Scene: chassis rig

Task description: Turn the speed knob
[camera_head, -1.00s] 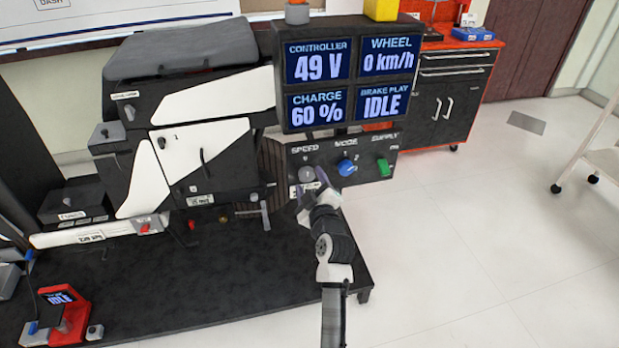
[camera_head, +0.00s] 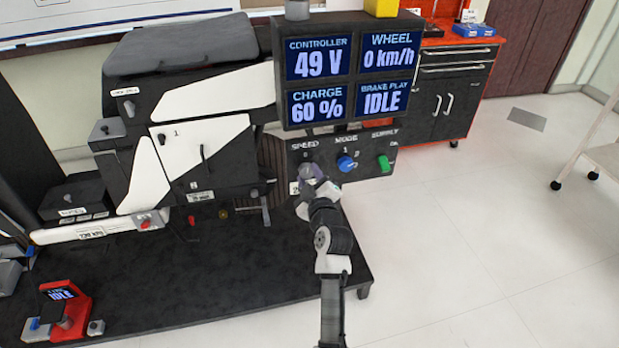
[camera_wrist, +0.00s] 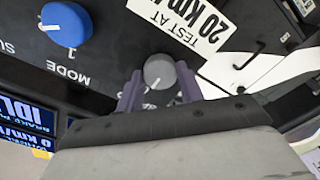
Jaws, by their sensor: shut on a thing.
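The grey speed knob (camera_wrist: 159,71) with a white pointer line shows in the wrist view, which is upside down. My gripper (camera_wrist: 158,90) has one purple-grey finger on each side of it and is shut on it. In the head view my gripper (camera_head: 309,173) is at the lower left of the dark control panel (camera_head: 371,170), under the SPEED label. There it hides most of the knob. The screens above the panel (camera_head: 347,74) read 49 V, 0 km/h, 60 % and IDLE.
The blue mode knob (camera_head: 346,163) and green supply switch (camera_head: 384,163) sit to the right on the same panel. A white "TEST AT 20 KM" label (camera_wrist: 185,22) is close to the speed knob. The black and white chassis (camera_head: 190,150) stands at left. Open floor lies at right.

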